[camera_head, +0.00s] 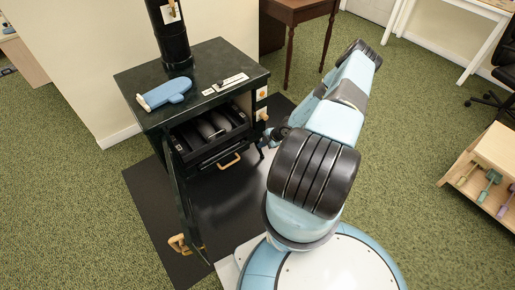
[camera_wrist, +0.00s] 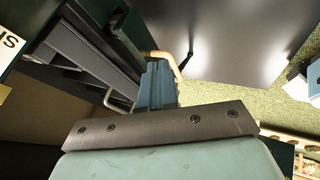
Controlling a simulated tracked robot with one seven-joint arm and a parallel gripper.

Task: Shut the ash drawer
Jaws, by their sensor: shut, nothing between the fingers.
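The ash drawer (camera_head: 222,157) is in the lower front of the dark green stove (camera_head: 135,84), below the firebox opening, with a brass-coloured loop handle (camera_head: 229,162). I cannot tell for sure how far it stands out. My gripper (camera_head: 269,139) is at the right of the stove front, partly hidden by my arm. In the wrist view its fingers (camera_wrist: 158,84) are together and empty. A tan curved handle (camera_wrist: 172,64) shows close beside the fingertips; whether they touch is unclear.
The stove door (camera_head: 178,190) hangs wide open at the left, its tan handle (camera_head: 180,244) low down. A blue mitt (camera_head: 165,93) lies on the stove top. A dark floor mat (camera_head: 145,192) lies under the stove. A wooden rack (camera_head: 484,170) stands at the right. Carpet between is clear.

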